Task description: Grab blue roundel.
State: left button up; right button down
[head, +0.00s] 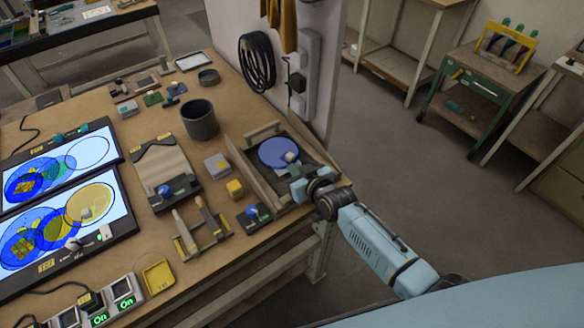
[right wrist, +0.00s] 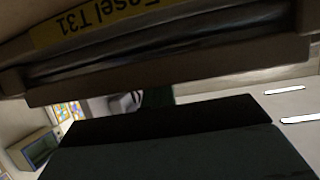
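The blue roundel (head: 274,150) is a flat round disc lying in the wooden easel tray (head: 241,163) at the right end of the bench. A small pale knob-like piece shows on its right part. My right gripper (head: 297,174) is at the tray's right side, just beside the roundel's lower right edge. Its fingers are small and partly hidden, so I cannot tell their opening or any contact. In the right wrist view the easel's edge (right wrist: 170,60) with a yellow "Easel T31" label fills the top; the roundel is not visible there. My left gripper is not in view.
Two light panels (head: 124,219) with overlapping blue and yellow discs lie at the left. A dark cup (head: 200,119), a yellow block (head: 235,188) and a wooden rack (head: 215,236) stand near the easel. A wall post (head: 328,50) with a coiled cable rises behind it.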

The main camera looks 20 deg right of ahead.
notch_tip(320, 180, up, 10)
jog(key=p, duration=0.1)
jog(key=shift+f, duration=0.2)
jog(key=c, duration=2.1)
grip_release()
jog(key=shift+c, duration=0.2)
jog(key=o, duration=1.7)
jog(key=shift+s, duration=0.1)
